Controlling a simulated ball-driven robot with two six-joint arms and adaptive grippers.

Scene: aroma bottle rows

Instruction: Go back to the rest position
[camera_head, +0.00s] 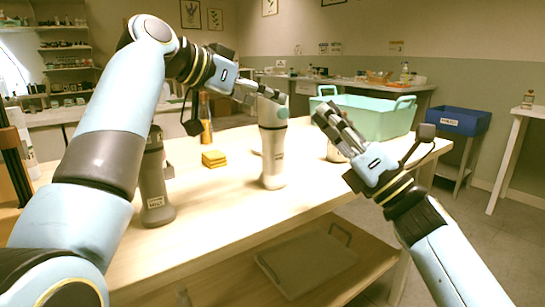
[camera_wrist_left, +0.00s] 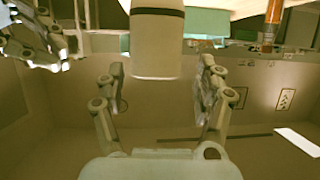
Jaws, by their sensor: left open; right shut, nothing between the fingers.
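My left gripper (camera_head: 268,93) is open at the top of a white bottle (camera_head: 272,155) standing on the table (camera_head: 225,205). In the left wrist view, the white bottle with a dark band (camera_wrist_left: 156,48) shows between the spread fingers of my left gripper (camera_wrist_left: 162,66), with gaps on both sides. My right gripper (camera_head: 335,121) is shut and empty, raised to the right of the bottle, in front of the mint bin. It also shows at the upper left of the left wrist view (camera_wrist_left: 38,42).
A grey labelled bottle (camera_head: 154,188) stands near my left arm. An amber bottle (camera_head: 206,128) and yellow blocks (camera_head: 213,159) stand behind. A mint bin (camera_head: 372,119) is at the table's back right; a blue bin (camera_head: 458,121) stands beyond. The front of the table is clear.

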